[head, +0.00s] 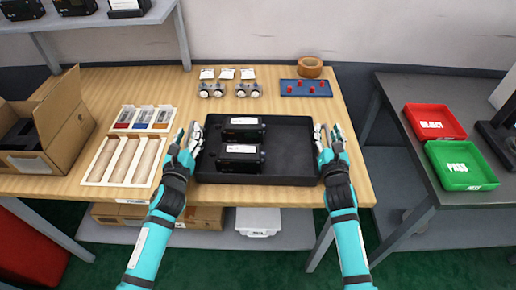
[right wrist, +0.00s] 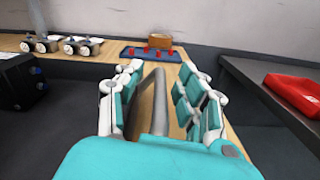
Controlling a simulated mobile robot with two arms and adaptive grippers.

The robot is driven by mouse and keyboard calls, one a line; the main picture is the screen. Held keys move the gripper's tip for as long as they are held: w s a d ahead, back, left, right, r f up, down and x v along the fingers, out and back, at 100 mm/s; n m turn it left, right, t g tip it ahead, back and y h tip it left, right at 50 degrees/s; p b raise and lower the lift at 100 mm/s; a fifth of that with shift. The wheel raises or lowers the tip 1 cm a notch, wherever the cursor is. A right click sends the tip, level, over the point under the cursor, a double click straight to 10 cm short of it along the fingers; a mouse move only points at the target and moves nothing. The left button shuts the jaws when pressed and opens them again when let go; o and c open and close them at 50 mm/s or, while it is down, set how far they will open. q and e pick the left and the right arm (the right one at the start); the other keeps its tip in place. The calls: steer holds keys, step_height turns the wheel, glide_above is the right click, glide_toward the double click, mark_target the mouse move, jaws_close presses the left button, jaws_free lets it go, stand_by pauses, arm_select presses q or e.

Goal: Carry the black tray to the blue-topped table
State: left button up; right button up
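The black tray (head: 290,150) lies flat on the wooden table near its front edge. Two black boxy devices (head: 240,157) with white labels sit in its left half. My left gripper (head: 189,138) is at the tray's left side, its fingers apart near the rim. My right gripper (head: 327,136) is at the right side. In the right wrist view, my right gripper (right wrist: 160,100) has its fingers spread, with the tray's wall (right wrist: 153,95) between them and gaps visible. No blue-topped table shows.
An open cardboard box (head: 62,128) and a wooden sorting tray (head: 112,182) stand left of the black tray. A blue pegboard (head: 290,93) and tape roll (head: 310,66) lie behind. A grey table (head: 410,170) at right holds red (head: 435,121) and green (head: 462,165) bins.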

arm_select(q)
jaws_close()
arm_select(e)
jaws_close()
